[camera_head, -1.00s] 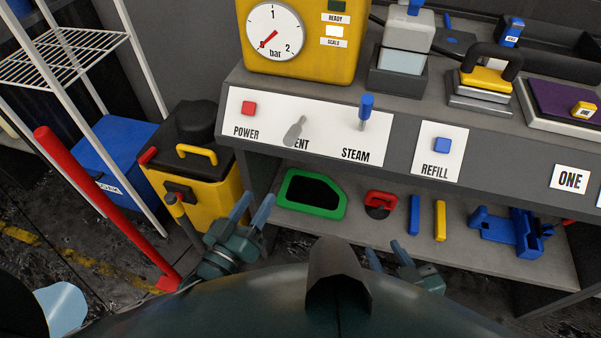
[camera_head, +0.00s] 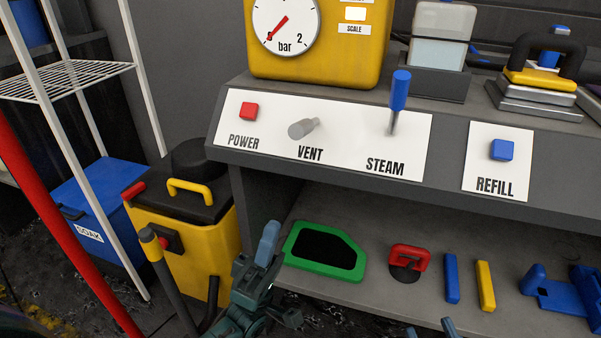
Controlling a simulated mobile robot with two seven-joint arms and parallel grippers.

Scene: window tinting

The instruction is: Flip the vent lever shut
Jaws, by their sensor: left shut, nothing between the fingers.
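The grey vent lever (camera_head: 302,128) sticks out of the white panel (camera_head: 350,131) above the word VENT, its thick end toward me and to the left. My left gripper (camera_head: 269,243) is below the panel, in front of the lower shelf and beside the green frame. Its fingers are shut and empty, well apart from the lever. My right gripper (camera_head: 430,328) shows only its two fingertips at the bottom edge. They stand apart with nothing seen between them.
On the same panel are a red POWER button (camera_head: 249,112) and a blue-handled STEAM lever (camera_head: 400,90). A blue REFILL button (camera_head: 502,150) is to the right. A green frame (camera_head: 290,247) and a red-handled tool (camera_head: 408,254) lie on the shelf (camera_head: 375,295). A yellow bin (camera_head: 215,235) stands left.

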